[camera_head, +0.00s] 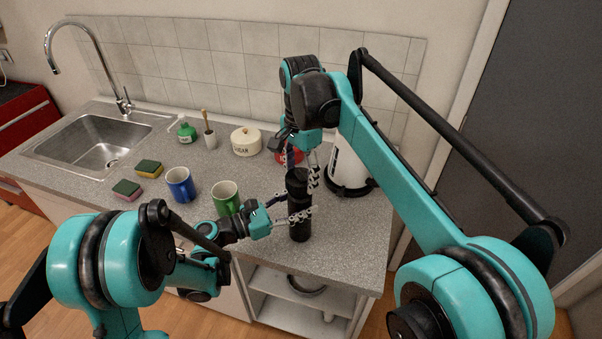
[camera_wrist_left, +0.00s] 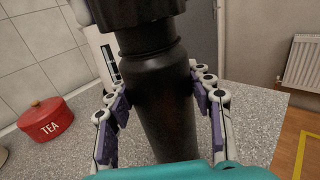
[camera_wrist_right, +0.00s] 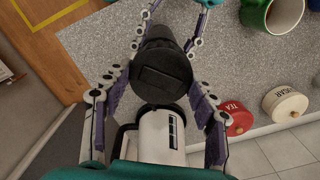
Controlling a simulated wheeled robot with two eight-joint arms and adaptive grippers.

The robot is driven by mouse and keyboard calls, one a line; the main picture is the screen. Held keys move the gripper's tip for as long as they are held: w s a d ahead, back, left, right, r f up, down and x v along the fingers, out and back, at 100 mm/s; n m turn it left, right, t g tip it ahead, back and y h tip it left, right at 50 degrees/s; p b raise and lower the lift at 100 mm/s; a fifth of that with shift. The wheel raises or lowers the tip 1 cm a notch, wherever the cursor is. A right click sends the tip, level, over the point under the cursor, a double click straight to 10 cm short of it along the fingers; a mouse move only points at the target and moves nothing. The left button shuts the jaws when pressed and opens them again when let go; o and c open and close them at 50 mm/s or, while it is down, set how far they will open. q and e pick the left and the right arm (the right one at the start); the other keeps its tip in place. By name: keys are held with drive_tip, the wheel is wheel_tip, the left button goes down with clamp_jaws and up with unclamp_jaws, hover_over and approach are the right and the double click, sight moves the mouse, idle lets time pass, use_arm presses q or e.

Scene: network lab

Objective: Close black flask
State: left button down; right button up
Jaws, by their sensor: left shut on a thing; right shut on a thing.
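The black flask (camera_head: 299,215) stands upright near the front of the counter, with its black lid (camera_head: 297,178) on top. My left gripper (camera_head: 293,218) comes in from the left and is shut on the flask's body. In the left wrist view the body (camera_wrist_left: 160,100) sits between the purple finger pads. My right gripper (camera_head: 305,180) comes from above and is shut on the lid. In the right wrist view the lid (camera_wrist_right: 162,72) is between the fingers. Whether the lid is fully seated cannot be told.
A white kettle (camera_head: 345,168) stands close behind the flask, to the right. A green mug (camera_head: 226,198) and a blue mug (camera_head: 181,185) stand to the left. A red tea tin (camera_wrist_left: 46,119) and a sugar tin (camera_head: 246,141) are behind. The counter's front edge is near.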

drive_tip(key=shift+f, duration=0.55)
drive_tip(key=m, duration=0.9)
drive_tip(key=shift+s, duration=0.15)
drive_tip(key=m, duration=0.4)
drive_tip(key=shift+s+m, duration=0.1)
drive_tip(key=shift+m, duration=0.2)
drive_tip(key=m, duration=0.6)
drive_tip(key=o, duration=1)
drive_tip(key=shift+o, duration=0.2)
